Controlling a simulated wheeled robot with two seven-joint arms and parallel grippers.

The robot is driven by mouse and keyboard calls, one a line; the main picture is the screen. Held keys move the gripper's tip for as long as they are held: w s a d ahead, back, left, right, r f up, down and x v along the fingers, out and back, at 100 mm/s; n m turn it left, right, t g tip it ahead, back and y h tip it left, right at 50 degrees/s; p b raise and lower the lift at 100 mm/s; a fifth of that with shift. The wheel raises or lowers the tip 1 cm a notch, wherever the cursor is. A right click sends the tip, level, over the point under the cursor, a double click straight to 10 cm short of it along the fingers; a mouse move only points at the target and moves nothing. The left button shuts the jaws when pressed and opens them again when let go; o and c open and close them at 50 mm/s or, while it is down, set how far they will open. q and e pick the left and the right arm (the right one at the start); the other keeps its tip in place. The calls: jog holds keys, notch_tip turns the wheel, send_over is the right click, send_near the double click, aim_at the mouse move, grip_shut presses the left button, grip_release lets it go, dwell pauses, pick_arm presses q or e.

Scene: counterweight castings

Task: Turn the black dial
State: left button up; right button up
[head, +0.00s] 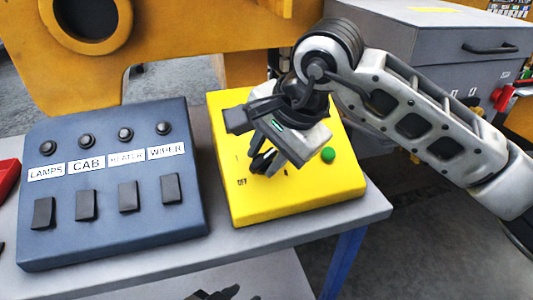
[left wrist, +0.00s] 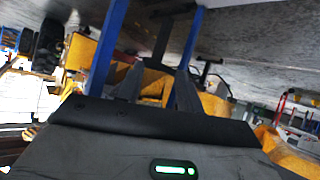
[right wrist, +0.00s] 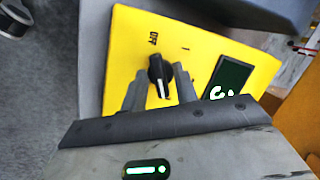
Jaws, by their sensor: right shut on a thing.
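The yellow control box (head: 250,207) sits on the grey table, and its face fills the middle of the right wrist view (right wrist: 130,40). The black dial (right wrist: 157,68) is on it, with a white pointer mark facing the gripper side, away from the OFF label. In the head view the dial (head: 261,161) is partly covered by my right gripper (head: 270,160). My right gripper (right wrist: 160,84) is shut on the dial, one finger on each side. My left gripper (left wrist: 157,95) is open and empty; only a dark bit of it (head: 222,294) shows at the bottom of the head view.
A blue-grey switch panel (head: 110,235) with several rocker switches and labels stands left of the yellow box. A green button (head: 328,154) and a dark display (right wrist: 228,76) are on the box near the dial. A grey lidded case (head: 440,60) is behind right.

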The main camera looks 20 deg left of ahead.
jog(key=shift+f+m+b, duration=0.3)
jog(key=shift+m+b, duration=0.4)
jog(key=shift+b, duration=0.55)
jog(key=shift+m+y+b, duration=0.3)
jog(key=shift+m+b, duration=0.5)
jog(key=shift+b, duration=0.35)
jog(key=m+t+b, duration=0.1)
jog(key=m+b, duration=0.2)
jog(key=b, duration=0.2)
jog(key=shift+d+f+m+y, duration=0.1)
jog(key=shift+m+y, duration=0.2)
jog(key=shift+y, duration=0.1)
jog(key=m+t+b, duration=0.1)
jog(key=m+b, duration=0.3)
jog(key=shift+s+b, duration=0.15)
jog(key=shift+b, duration=0.2)
pick_arm(q)
jog(key=w+d+f+g+h, duration=0.1)
jog(key=d+f, duration=0.2)
jog(key=f, duration=1.2)
jog(key=shift+d+m+g+b, duration=0.15)
jog(key=shift+m+g+b, duration=0.15)
jog(key=shift+b, duration=0.15)
pick_arm(e)
jog(key=shift+r+m, duration=0.3)
jog(key=shift+m, duration=0.3)
pick_arm(q)
jog(key=shift+f, duration=0.1)
pick_arm(e)
jog(key=o, duration=0.6)
